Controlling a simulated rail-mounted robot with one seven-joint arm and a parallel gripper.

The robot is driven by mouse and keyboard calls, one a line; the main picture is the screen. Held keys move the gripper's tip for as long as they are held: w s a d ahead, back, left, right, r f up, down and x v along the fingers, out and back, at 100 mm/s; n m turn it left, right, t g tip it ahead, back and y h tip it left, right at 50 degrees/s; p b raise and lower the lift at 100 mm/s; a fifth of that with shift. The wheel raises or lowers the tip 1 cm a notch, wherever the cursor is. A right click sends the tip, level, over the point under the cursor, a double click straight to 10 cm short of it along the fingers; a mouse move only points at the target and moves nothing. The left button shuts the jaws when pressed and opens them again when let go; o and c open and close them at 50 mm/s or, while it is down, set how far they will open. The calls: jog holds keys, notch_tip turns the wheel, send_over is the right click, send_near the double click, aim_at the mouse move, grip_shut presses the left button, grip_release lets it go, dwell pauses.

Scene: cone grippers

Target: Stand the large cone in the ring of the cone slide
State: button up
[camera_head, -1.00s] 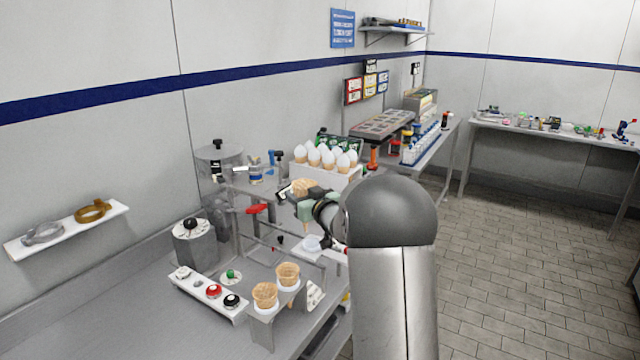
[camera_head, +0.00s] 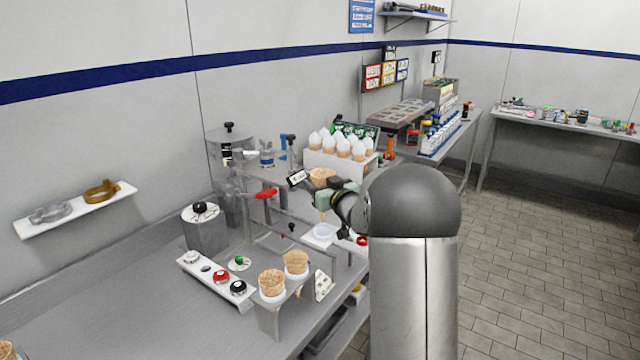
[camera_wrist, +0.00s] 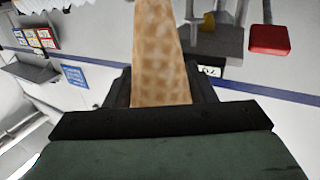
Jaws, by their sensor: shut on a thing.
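The large cone is a tan waffle cone (camera_head: 321,176) held upright in my gripper (camera_head: 326,188). In the wrist view the cone (camera_wrist: 160,55) fills the space between the two black fingers (camera_wrist: 160,95), which are shut on it. In the head view the cone is in the air above a pale round ring-like part (camera_head: 321,232) on the metal frame. I cannot tell for certain whether this part is the ring of the cone slide. My arm hides part of the frame to the right.
A red handle (camera_head: 266,193) sticks out left of the cone. A white rack of white-topped cones (camera_head: 340,163) stands behind. Two waffle cones stand in a metal holder (camera_head: 283,300) in front. A white strip with red and black knobs (camera_head: 216,279) lies left of it. The left counter has bare room.

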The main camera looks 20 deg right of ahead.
jog(key=shift+f+b, duration=1.15)
jog(key=shift+f, duration=0.65)
notch_tip(320, 180, down, 10)
jog(key=b, duration=0.9)
jog(key=shift+r, duration=0.15)
dwell(3.3)
jog(key=o, duration=0.7)
jog(key=shift+o, duration=0.2)
jog(key=s+d+b, duration=0.1)
jog(key=s, duration=1.6)
jog(key=shift+s+d+r, duration=0.15)
jog(key=shift+r, duration=0.2)
